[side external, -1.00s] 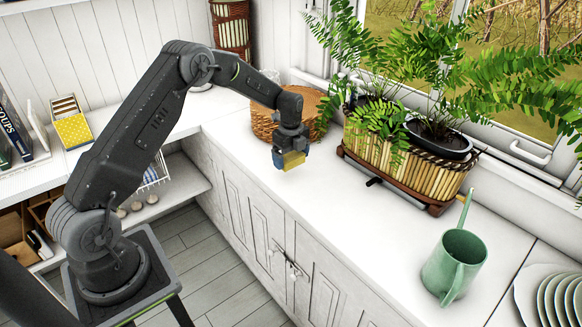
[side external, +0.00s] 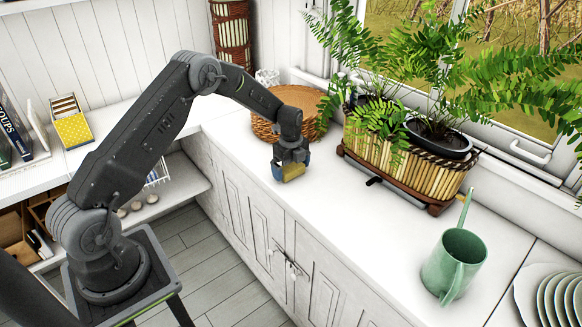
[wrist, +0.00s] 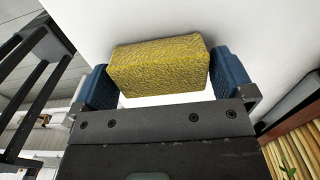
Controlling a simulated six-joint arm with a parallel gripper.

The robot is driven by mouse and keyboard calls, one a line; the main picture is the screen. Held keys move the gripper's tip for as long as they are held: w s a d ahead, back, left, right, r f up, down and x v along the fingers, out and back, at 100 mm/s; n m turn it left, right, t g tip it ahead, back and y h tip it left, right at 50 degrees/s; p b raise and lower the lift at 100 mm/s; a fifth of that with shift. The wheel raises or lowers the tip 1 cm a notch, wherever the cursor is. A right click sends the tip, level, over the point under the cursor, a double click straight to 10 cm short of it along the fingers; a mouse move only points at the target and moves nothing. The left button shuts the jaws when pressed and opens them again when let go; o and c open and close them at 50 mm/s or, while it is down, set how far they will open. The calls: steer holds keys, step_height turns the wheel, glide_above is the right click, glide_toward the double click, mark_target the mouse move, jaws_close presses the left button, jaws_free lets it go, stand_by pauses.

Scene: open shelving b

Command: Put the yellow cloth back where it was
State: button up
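The underside of the cloth is hidden.
A planter (side external: 405,155) with ferns stands to the right by the window. A round wicker basket (side external: 262,128) is behind the gripper. The counter (side external: 350,225) between is clear.

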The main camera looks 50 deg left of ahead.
steer(key=shift+r, duration=0.15)
step_height(320, 180, up, 12)
step_height(320, 180, up, 9)
steer(key=n+t, duration=0.1)
steer(key=n, duration=0.2)
glide_above(291, 166)
steer(key=s+d, duration=0.4)
steer(key=d, duration=0.1)
steer(key=s+d+r+n+t, duration=0.2)
steer(key=s+d+r+n, duration=0.4)
steer(key=s, duration=0.3)
steer(key=s+d+r+n+t, duration=0.1)
steer(key=s+d+n, duration=0.2)
steer(key=s, duration=0.6)
steer(key=s+d+n+t, duration=0.1)
steer(key=s+d+n, duration=0.2)
steer(key=s+n, duration=0.3)
steer(key=shift+s+d+r+t, duration=0.15)
steer(key=shift+s+r+t, duration=0.2)
steer(key=shift+s, duration=1.75)
